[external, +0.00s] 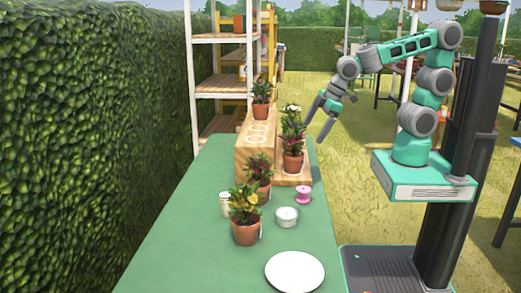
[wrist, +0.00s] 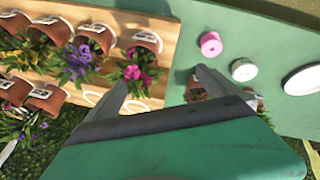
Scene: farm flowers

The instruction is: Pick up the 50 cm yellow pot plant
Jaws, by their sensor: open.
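A terracotta pot plant with yellow flowers (external: 246,228) stands upright at the near part of the green table in the external view. My gripper (external: 317,128) is open and empty, above the table's right edge, beyond and to the right of that plant and apart from it. In the wrist view my open gripper (wrist: 160,80) has nothing between its fingers. A pot with pink flowers (wrist: 145,45) is near the left finger, and one with purple flowers (wrist: 90,45) is farther left. White pot labels show, but are too small to read. I cannot tell the yellow plant for certain in the wrist view.
A white-flowered plant (external: 293,150) and a reddish one (external: 258,175) stand near the wooden stand (external: 255,150). A pink spool (external: 303,194), white spool (external: 287,217), white bottle (external: 225,205) and white plate (external: 295,272) lie around. A hedge (external: 90,130) borders the left.

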